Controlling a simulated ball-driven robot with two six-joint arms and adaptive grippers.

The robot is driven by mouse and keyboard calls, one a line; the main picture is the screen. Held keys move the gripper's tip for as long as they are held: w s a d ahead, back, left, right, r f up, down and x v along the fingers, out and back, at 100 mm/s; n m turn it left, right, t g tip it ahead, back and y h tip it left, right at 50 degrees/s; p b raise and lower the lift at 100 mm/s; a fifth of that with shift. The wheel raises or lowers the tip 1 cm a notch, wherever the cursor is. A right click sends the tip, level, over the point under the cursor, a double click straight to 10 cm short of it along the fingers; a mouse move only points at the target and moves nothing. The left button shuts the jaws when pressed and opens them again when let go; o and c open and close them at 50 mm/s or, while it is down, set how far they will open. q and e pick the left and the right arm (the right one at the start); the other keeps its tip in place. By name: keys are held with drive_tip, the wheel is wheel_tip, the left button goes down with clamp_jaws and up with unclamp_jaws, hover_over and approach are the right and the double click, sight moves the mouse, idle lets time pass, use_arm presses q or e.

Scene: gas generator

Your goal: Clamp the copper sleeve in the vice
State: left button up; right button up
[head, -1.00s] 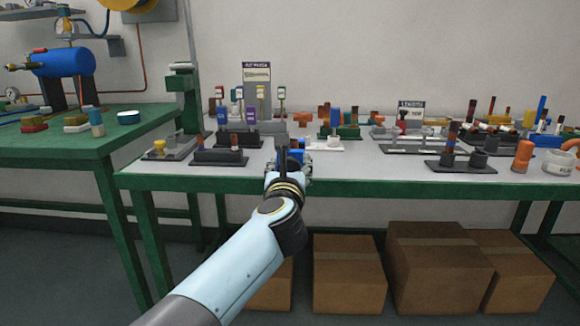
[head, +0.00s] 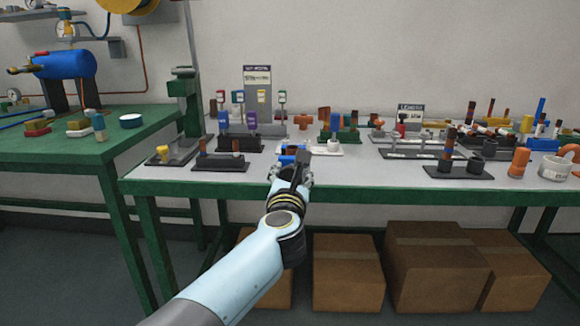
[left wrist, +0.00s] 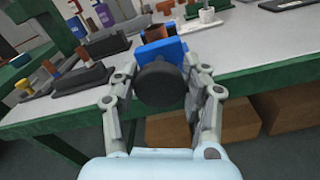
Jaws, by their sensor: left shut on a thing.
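A small blue vice (left wrist: 172,50) stands at the front edge of the workbench in the left wrist view, with a round black knob (left wrist: 160,86) facing me. My left gripper (left wrist: 161,100) is around this knob and shut on it. A copper-brown sleeve (left wrist: 155,33) shows at the top of the blue jaws; whether the jaws touch it on both sides I cannot tell. In the head view my left gripper (head: 292,175) hides most of the vice (head: 287,160). My right gripper is not in view.
The grey workbench (head: 350,178) holds dark racks with posts and pipe pieces (head: 220,162) behind and to both sides of the vice. A green table (head: 50,153) stands at the left. Cardboard boxes (head: 348,270) lie under the bench. The bench front strip right of my gripper is clear.

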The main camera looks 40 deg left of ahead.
use_arm(q)
drive_tip(key=m+p, duration=0.3)
drive_tip(key=m, duration=0.1)
drive_tip(key=shift+d+r+m, duration=0.1)
drive_tip(key=shift+r+m, duration=0.05)
drive_tip(key=shift+m, duration=0.15)
drive_tip(key=m+p, duration=0.4)
drive_tip(key=m, duration=0.1)
drive_tip(key=shift+w, duration=0.1)
drive_tip(key=m+p, duration=0.1)
drive_tip(key=m, duration=0.1)
drive_tip(key=m+p, duration=0.1)
drive_tip(key=m, duration=0.1)
drive_tip(key=m+p, duration=0.1)
drive_tip(key=m, duration=0.1)
drive_tip(key=shift+d+f, duration=0.1)
drive_tip(key=shift+f, duration=0.2)
drive_tip(key=shift+f+m+p, duration=0.15)
drive_tip(key=shift+m+p, duration=0.35)
drive_tip(key=shift+m, duration=0.6)
drive_tip(key=shift+f+m+p, duration=0.1)
drive_tip(key=shift+m+p, duration=0.4)
drive_tip(key=shift+m, duration=0.6)
drive_tip(key=o, duration=1.1)
drive_tip(key=shift+o, duration=0.2)
